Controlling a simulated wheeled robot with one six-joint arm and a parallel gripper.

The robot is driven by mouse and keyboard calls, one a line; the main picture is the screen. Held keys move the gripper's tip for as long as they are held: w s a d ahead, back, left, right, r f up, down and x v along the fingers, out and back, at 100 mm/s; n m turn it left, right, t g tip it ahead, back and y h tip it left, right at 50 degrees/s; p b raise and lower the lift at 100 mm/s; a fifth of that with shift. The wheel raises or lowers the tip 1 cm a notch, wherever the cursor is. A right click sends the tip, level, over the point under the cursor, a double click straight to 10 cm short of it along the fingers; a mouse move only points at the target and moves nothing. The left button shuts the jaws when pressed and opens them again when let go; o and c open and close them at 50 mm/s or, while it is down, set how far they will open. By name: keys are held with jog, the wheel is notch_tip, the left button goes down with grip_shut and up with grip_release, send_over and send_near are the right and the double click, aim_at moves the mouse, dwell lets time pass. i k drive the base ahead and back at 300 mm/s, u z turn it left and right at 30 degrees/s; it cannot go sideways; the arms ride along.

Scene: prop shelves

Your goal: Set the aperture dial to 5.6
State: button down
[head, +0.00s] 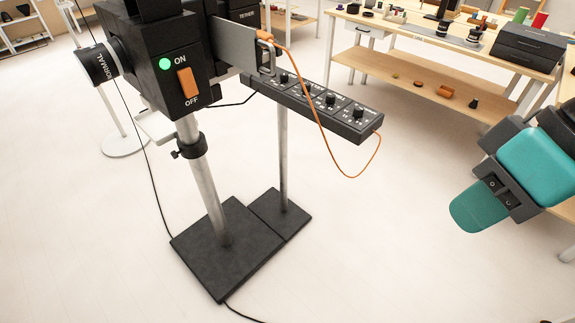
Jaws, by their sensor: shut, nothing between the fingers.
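A long black control panel (313,108) sticks out to the right on a thin pole, with several round black knobs on its top. The nearest knob (358,111) is at the right end, and another knob (330,98) is just beyond it. The white markings around the knobs are too small to read, so I cannot tell which knob is the aperture dial or where it points. Teal and dark parts of my arm show at the right, well apart from the panel.
A black box (175,65) with a lit green light and an orange ON/OFF switch (187,86) stands beside the panel. An orange cable (322,130) hangs over the panel. Black floor plates (225,250) carry the poles. A wooden table (440,35) stands behind. The floor between is clear.

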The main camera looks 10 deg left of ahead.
aim_at(358, 110)
jog(key=u, duration=0.5)
jog(key=i, duration=1.05)
jog(key=z, duration=0.45)
